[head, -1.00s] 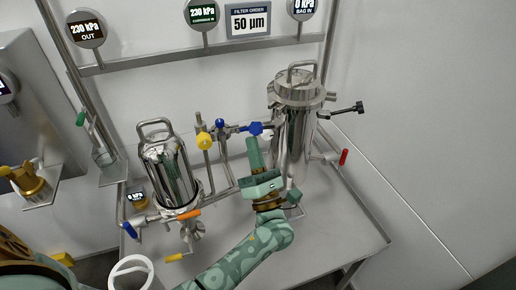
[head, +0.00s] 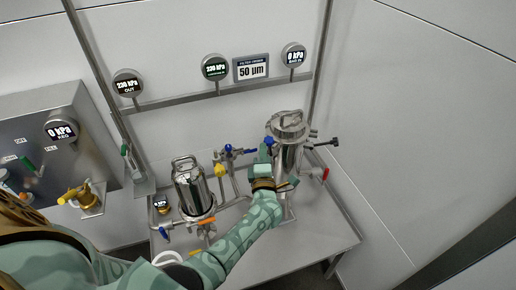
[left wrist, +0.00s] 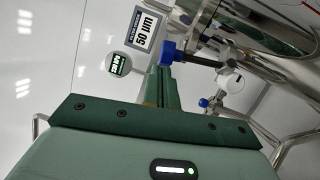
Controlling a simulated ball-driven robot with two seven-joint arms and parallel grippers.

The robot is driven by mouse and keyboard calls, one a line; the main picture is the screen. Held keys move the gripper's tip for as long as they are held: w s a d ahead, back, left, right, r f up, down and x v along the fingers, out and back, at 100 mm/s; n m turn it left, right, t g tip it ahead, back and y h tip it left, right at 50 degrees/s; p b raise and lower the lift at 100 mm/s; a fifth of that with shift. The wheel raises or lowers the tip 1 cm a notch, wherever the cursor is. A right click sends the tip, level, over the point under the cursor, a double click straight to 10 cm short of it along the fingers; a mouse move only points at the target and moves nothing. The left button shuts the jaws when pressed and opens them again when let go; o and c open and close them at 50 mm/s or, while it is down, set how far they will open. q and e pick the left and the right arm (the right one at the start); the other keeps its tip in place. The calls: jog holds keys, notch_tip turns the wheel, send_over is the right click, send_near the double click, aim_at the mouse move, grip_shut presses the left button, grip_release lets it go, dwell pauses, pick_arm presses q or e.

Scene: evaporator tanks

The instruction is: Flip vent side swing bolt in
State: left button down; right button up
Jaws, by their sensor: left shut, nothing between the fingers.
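The steel vessel (head: 287,158) stands at the right of the bench, with its clamped lid (head: 287,124) and top handle in place. A swing bolt with a dark knob (head: 333,142) sticks out to the right from below the lid. I cannot tell which bolt is the vent side one. My left gripper (head: 264,152) is shut and empty, pointing up at the vessel's left front. In the left wrist view its closed fingers (left wrist: 160,82) are close to a blue handle (left wrist: 168,53), and contact is unclear. My right gripper is not in view.
A smaller steel vessel (head: 192,190) with a handle stands left on the bench (head: 310,232). Yellow (head: 220,170) and blue (head: 228,148) valve handles sit between the vessels. A red handle (head: 325,174) projects at the right. The bench's front right is clear.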

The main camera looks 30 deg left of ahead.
pick_arm(q)
jog(key=shift+w+d+r+m+g+p, duration=0.1)
jog(key=shift+w+r+m+g+p, duration=0.15)
jog(key=shift+w+p, duration=0.25)
jog(key=shift+w+d+r+m+g+p, duration=0.1)
jog(key=shift+w+r+m+g+p, duration=0.05)
jog(key=shift+w+r+p, duration=0.25)
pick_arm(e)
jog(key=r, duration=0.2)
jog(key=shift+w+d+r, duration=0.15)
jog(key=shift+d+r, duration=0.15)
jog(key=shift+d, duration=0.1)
pick_arm(q)
jog(key=shift+w+r, duration=0.1)
